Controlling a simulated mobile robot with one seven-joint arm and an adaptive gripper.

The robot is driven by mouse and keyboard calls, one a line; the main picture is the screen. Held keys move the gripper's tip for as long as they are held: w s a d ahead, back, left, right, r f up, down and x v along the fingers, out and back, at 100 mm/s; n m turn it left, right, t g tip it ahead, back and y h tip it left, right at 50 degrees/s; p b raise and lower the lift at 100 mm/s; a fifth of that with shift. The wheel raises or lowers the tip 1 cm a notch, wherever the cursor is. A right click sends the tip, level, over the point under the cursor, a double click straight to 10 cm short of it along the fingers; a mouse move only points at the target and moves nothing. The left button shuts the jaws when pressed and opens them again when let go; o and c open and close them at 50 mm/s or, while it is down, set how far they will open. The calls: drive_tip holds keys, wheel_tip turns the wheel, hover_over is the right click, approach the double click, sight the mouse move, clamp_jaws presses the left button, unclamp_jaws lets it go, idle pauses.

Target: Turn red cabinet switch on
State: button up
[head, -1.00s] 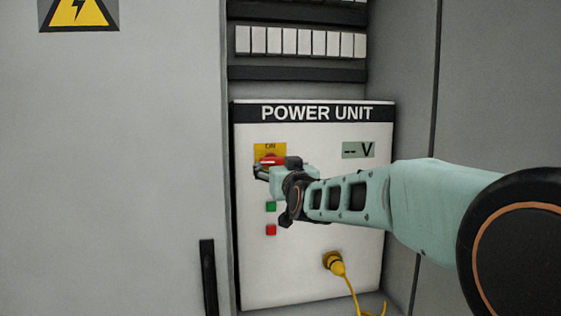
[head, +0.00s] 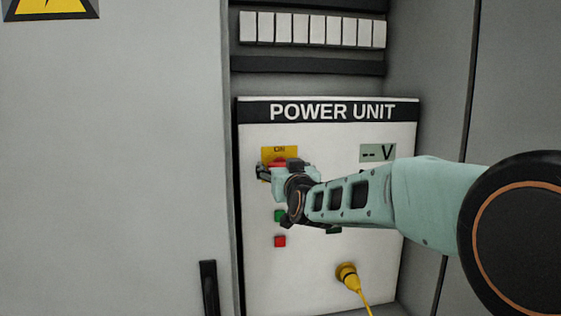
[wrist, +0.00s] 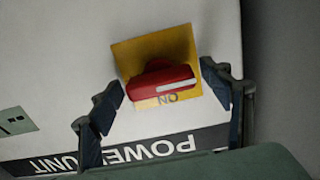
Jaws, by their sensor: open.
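The red switch (head: 280,163) sits on a yellow plate (head: 266,154) marked ON, at the upper left of the white power unit panel (head: 340,220). My gripper (head: 265,172) is in front of it and hides its lower part in the head view. In the wrist view the red switch (wrist: 162,83) lies between the fingertips of my open gripper (wrist: 165,88), one finger on each side with gaps. A pale line marks one end of the switch handle. The voltage display (head: 377,153) reads "-- V".
A green button (head: 280,216) and a red button (head: 280,241) are below the switch. A yellow plug with cable (head: 346,274) is at the lower right. The grey cabinet door (head: 120,170) stands at left, with a black handle (head: 208,287).

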drive_tip(key=shift+w+a, duration=0.1)
drive_tip(key=shift+w, duration=0.1)
drive_tip(key=shift+s, duration=0.1)
drive_tip(key=shift+r, duration=0.1)
drive_tip(key=c, duration=1.2)
